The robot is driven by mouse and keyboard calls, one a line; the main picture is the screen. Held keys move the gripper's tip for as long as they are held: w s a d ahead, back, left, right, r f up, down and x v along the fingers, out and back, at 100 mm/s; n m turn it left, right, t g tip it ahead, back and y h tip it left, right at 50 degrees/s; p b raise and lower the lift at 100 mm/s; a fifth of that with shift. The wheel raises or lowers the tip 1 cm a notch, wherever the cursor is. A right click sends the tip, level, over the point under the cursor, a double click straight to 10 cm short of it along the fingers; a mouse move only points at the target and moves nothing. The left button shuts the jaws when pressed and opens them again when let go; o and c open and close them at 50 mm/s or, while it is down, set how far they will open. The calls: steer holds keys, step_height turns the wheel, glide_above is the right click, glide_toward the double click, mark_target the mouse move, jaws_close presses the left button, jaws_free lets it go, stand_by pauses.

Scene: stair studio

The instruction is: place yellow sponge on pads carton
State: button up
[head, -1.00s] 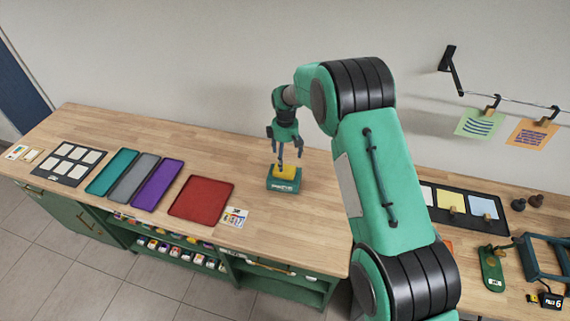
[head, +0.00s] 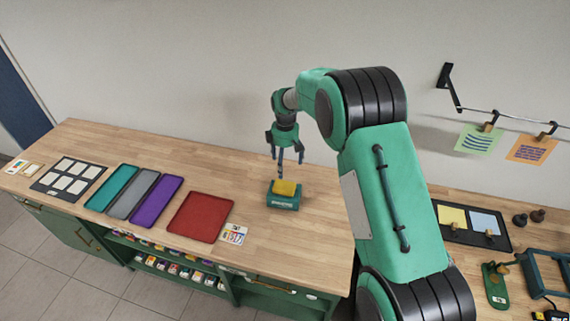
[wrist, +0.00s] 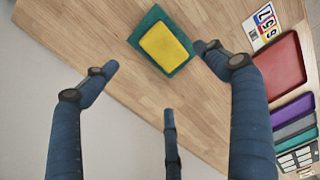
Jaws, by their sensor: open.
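The yellow sponge (head: 285,187) lies on top of the small dark green pads carton (head: 284,202) on the wooden bench. In the wrist view the sponge (wrist: 165,47) rests flat on the carton (wrist: 150,20), with a green border showing around it. My gripper (head: 288,160) is above the sponge, pointing down. In the wrist view its blue fingers (wrist: 160,85) are spread wide and hold nothing. A gap shows between the fingertips and the sponge.
Left of the carton lie a red tray (head: 200,216), a purple tray (head: 157,201), a grey tray (head: 131,194) and a teal tray (head: 112,188). A printed card (head: 233,234) is beside the red tray. Bench around the carton is clear. A wall rail with hanging notes is at right.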

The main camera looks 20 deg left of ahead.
stand_by(0.4)
steer(key=s+d+r+m+t, duration=0.1)
steer(key=s+d+r+m, duration=0.1)
steer(key=d+r, duration=0.6)
steer(key=s+d+r+m, duration=0.2)
steer(key=d+r, duration=0.4)
steer(key=r, duration=0.5)
steer(key=s+d+r+m+t, duration=0.1)
steer(key=s+d+r+m, duration=0.3)
steer(key=s+d+r, duration=0.7)
steer(key=s+d+r+m+t, duration=0.1)
steer(key=s+d+r+m, duration=0.25)
steer(key=s+d, duration=0.3)
steer(key=s+d+r+m+t, duration=0.1)
steer(key=s+d+r+m, duration=0.1)
steer(key=s+d+r, duration=0.35)
steer(key=s+d+f+m, duration=0.2)
steer(key=s+d, duration=0.1)
steer(key=s, duration=0.6)
steer(key=s+d+f+m+t, duration=0.1)
steer(key=s+d+f+m, duration=0.1)
steer(key=s, duration=0.8)
steer(key=shift+d+f+t, duration=0.3)
steer(key=shift+d+f, duration=0.15)
steer(key=shift+d, duration=0.35)
steer(key=shift+m, duration=0.25)
step_height(320, 180, down, 10)
steer(key=b, duration=1)
